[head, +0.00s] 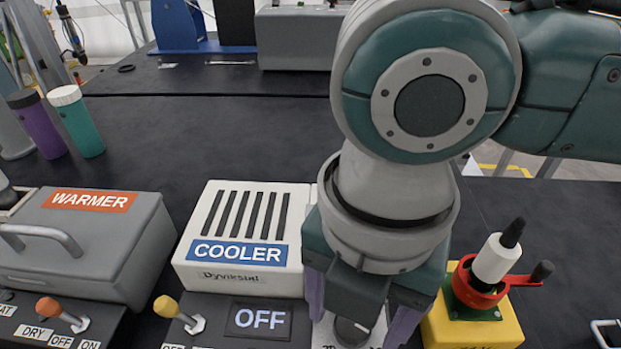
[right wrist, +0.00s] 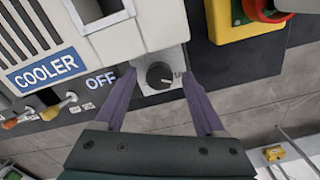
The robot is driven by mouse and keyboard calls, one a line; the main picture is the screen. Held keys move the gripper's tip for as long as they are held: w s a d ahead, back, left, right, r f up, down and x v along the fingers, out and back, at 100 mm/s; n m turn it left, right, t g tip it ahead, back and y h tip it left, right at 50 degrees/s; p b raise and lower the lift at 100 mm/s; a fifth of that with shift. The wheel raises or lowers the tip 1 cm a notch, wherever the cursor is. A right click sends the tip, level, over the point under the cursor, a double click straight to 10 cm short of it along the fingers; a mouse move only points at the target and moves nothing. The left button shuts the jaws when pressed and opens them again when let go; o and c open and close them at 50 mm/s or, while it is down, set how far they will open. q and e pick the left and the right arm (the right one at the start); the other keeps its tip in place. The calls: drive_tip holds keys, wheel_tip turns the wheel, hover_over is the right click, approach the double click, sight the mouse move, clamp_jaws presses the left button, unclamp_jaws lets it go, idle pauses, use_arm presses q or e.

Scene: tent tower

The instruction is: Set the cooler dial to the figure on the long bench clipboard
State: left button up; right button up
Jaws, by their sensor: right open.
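The cooler (head: 243,215) is a white box with dark vent slots and a blue COOLER label; it also shows in the right wrist view (right wrist: 15,45). Its panel display (head: 260,320) reads OFF. The dark round dial (right wrist: 160,75) sits on a white plate right of the display, and its top shows in the head view (head: 350,332). My right gripper (right wrist: 158,80) is open, with its two purple fingers on either side of the dial. I cannot tell whether they touch it. The dial's scale is mostly unreadable. No clipboard is in view. My left gripper is not in view.
A grey WARMER box (head: 90,235) stands left, with an orange-knobbed switch (head: 62,315) before it. A yellow-knobbed switch (head: 180,315) is left of the display. A yellow box (head: 470,328) with a red-handled part stands right. Purple (head: 38,125) and teal (head: 78,120) bottles stand back left.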

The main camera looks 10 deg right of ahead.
drive_tip(key=shift+c, duration=0.4)
clamp_jaws()
drive_tip(key=shift+r, duration=0.1)
